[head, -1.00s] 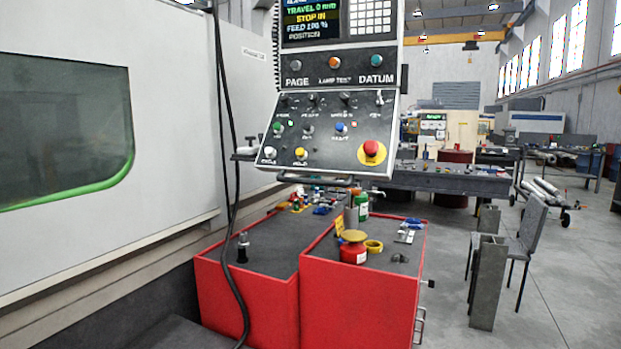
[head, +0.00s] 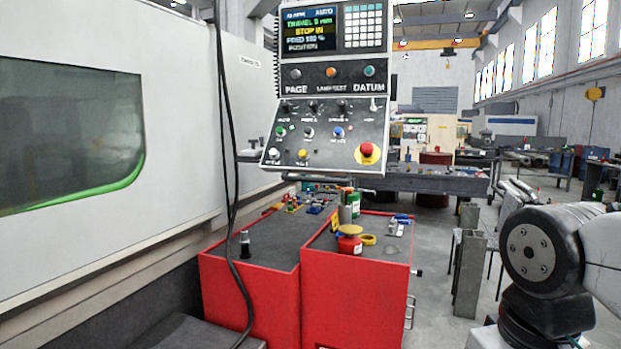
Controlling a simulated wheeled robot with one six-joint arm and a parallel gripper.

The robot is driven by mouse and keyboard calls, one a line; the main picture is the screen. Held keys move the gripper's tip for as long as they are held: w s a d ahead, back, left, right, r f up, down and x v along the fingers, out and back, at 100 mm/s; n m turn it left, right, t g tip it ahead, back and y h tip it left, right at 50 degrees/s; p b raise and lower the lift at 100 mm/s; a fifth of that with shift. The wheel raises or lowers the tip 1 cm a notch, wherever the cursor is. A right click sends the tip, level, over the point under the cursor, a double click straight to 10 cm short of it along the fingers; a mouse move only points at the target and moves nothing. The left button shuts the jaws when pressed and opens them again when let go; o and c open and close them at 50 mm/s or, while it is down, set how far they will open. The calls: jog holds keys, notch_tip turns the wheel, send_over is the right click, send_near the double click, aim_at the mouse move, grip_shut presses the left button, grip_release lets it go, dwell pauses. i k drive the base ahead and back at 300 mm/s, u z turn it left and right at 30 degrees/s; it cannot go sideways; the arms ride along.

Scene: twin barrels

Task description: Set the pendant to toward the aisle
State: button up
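The pendant (head: 327,90) is a grey control box hanging in the upper middle of the head view. Its screen (head: 310,32) reads "STOP IN" among other lines. Below are a row with PAGE, LAMP TEST and DATUM buttons, then a sloped panel with knobs, coloured buttons and a red emergency stop (head: 367,150) on a yellow disc. The front faces roughly toward my camera. A handle bar (head: 330,178) runs under its lower edge. My arm shows at the lower right, apart from the pendant. My gripper is out of the frame.
Two red cabinets (head: 357,285) with dark tops stand below the pendant, carrying a red tin (head: 350,244), bottles and small tools. A black cable (head: 228,180) hangs at left beside the white machine (head: 180,100). Grey posts (head: 469,275) and a chair stand right. Floor shows between the cabinets and posts.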

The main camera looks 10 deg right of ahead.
aim_at(347, 37)
jog(key=z, duration=0.4)
jog(key=k, duration=0.45)
jog(key=z, duration=0.7)
jog(key=i, duration=0.3)
jog(key=u, duration=0.8)
jog(key=i, duration=1.05)
jog(key=u, duration=0.5)
